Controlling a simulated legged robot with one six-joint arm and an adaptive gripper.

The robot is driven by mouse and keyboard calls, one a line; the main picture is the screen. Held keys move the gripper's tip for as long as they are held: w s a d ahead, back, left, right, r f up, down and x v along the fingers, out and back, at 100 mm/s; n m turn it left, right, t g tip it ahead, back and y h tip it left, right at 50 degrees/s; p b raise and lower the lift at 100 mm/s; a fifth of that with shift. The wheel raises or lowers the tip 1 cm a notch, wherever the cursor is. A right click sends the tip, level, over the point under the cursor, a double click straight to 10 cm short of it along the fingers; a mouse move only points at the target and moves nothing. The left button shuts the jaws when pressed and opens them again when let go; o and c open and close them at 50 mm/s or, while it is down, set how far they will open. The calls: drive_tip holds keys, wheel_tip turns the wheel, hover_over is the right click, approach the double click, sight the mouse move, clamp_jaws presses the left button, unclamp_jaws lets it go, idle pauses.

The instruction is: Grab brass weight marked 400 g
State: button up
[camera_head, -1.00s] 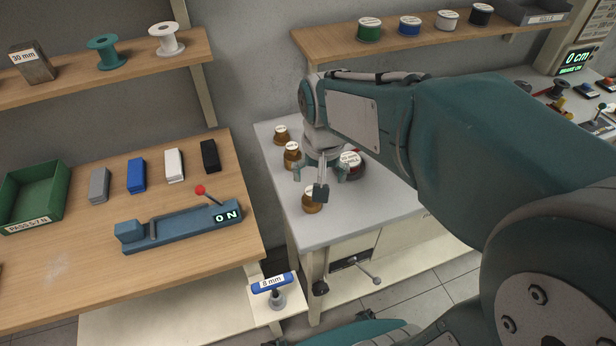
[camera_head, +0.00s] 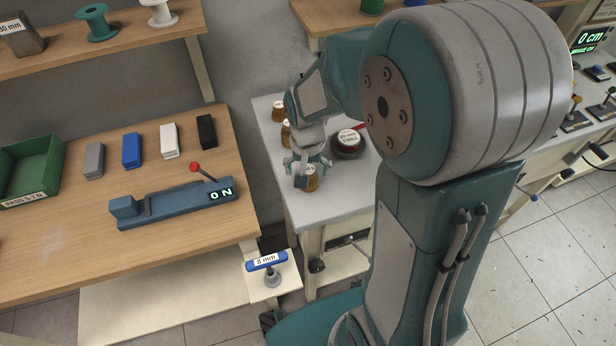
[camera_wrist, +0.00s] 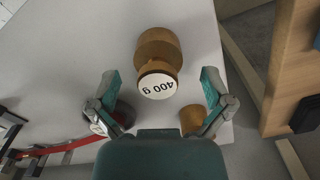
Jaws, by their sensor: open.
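The brass weight marked 400 g (camera_wrist: 158,48) stands on the grey bench top, its white label facing the camera in the wrist view. In the head view it is the front weight (camera_head: 312,184), partly hidden by my gripper (camera_head: 307,168). In the wrist view my gripper (camera_wrist: 161,84) is open, with one finger on each side of the weight's labelled end. No contact shows, and I cannot tell how far the fingertips are above it. Another brass weight (camera_wrist: 194,121) is partly hidden by the right finger.
Two more brass weights (camera_head: 279,110) (camera_head: 286,133) stand behind, near the bench's left edge. A dark round object with a white label (camera_head: 348,142) and a red part sits to the right. A wooden table (camera_head: 70,250) stands left across a gap.

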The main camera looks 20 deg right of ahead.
drive_tip(key=shift+d+f, duration=0.1)
drive_tip(key=shift+f, duration=1.3)
drive_tip(key=c, duration=1.3)
drive_tip(key=shift+r, duration=0.1)
